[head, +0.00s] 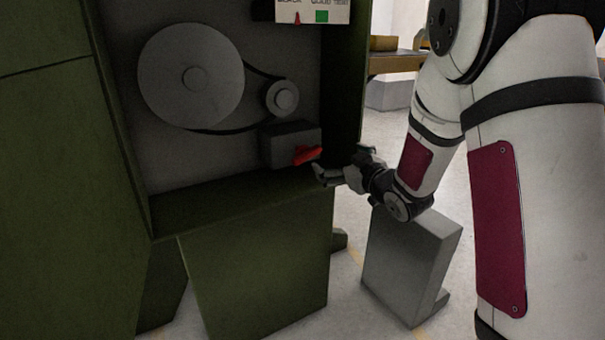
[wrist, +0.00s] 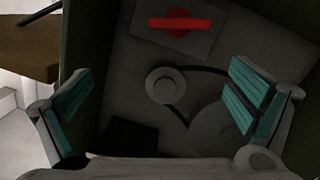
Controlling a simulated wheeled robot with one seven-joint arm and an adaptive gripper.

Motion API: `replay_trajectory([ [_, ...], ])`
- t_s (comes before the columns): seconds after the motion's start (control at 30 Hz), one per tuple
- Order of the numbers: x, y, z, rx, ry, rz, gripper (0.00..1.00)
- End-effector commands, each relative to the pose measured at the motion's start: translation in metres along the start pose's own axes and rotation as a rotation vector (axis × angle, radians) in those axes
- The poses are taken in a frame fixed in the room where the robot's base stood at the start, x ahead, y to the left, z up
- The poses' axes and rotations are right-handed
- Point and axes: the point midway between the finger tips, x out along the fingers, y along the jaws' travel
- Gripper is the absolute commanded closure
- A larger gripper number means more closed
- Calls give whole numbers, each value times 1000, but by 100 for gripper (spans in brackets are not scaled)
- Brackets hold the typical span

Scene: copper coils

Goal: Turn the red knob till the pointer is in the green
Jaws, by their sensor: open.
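The red knob (head: 307,155) sits on the front of a small grey box (head: 288,146) inside the green machine's open bay. It also shows in the wrist view (wrist: 180,22) at the top, as a red bar across a round red base. In the wrist view the bar lies nearly level. My gripper (head: 318,172) is just to the right of the knob and slightly below it. In the wrist view its teal-padded fingers (wrist: 160,107) are wide apart with nothing between them. A scale plate (head: 312,10) shows a red pointer (head: 297,18) left of a green patch (head: 321,16).
A large grey pulley (head: 190,78) and a small pulley (head: 281,98) with a black belt fill the bay's back wall. The green housing (head: 345,90) edges the bay on the right. A grey block (head: 405,262) stands on the floor below my arm.

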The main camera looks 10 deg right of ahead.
Motion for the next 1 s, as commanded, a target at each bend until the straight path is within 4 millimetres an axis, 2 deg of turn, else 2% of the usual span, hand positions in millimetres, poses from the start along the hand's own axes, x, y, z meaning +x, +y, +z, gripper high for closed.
replay_trajectory([
  [0.03,5,-8,20,-1,25,-15,0],
  [0.23,10,-22,41,-3,105,-52,0],
  [0.47,26,-25,40,-5,123,-60,0],
  [1.0,124,-31,29,-4,121,-59,0],
])
